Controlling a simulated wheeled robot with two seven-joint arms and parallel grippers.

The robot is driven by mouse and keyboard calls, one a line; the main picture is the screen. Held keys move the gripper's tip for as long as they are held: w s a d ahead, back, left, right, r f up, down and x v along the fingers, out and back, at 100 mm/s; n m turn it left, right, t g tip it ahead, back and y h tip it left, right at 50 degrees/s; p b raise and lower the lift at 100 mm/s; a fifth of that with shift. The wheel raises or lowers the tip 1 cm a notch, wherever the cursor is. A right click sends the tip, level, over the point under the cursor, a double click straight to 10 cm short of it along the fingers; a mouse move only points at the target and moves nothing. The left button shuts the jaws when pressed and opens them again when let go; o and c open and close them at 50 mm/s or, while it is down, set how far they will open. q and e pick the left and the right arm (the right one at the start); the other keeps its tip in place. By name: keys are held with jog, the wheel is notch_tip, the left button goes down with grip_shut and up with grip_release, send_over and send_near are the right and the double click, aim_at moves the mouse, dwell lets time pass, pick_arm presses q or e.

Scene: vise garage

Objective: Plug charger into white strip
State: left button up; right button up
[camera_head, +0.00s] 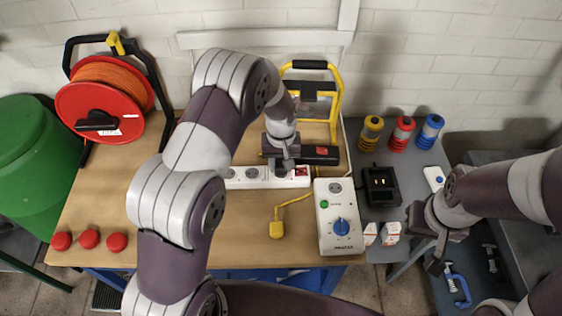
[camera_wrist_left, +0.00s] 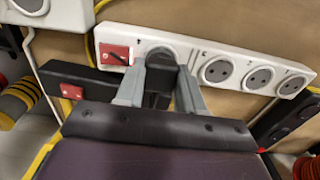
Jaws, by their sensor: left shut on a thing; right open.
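The white strip (camera_head: 238,178) lies along the back of the wooden table; the left wrist view shows its row of round sockets and red switch (camera_wrist_left: 205,68). My left gripper (camera_head: 284,165) is over its right end, shut on a black plug (camera_wrist_left: 158,82). The plug is at the socket beside the red switch; I cannot tell how deeply it sits. A black charger base (camera_head: 381,186) stands on the grey surface to the right. My right gripper (camera_head: 436,250) is open and empty at the right.
A black strip with a red switch (camera_head: 321,155) lies just behind the white strip. A white box with a blue dial (camera_head: 338,222) and a yellow plug (camera_head: 277,229) are in front.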

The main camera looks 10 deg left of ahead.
pick_arm(q)
jog(key=shift+f, duration=0.4)
jog(key=o, duration=1.1)
jog(key=shift+c, duration=0.2)
notch_tip(320, 180, up, 13)
jog(key=b, duration=0.2)
jog(key=shift+f, duration=0.15)
jog(key=s+a+f+m+t, duration=0.1)
jog(key=s+a+m, duration=0.2)
jog(key=s, duration=1.6)
jog(key=shift+a+f, duration=0.15)
jog(key=shift+a, duration=0.5)
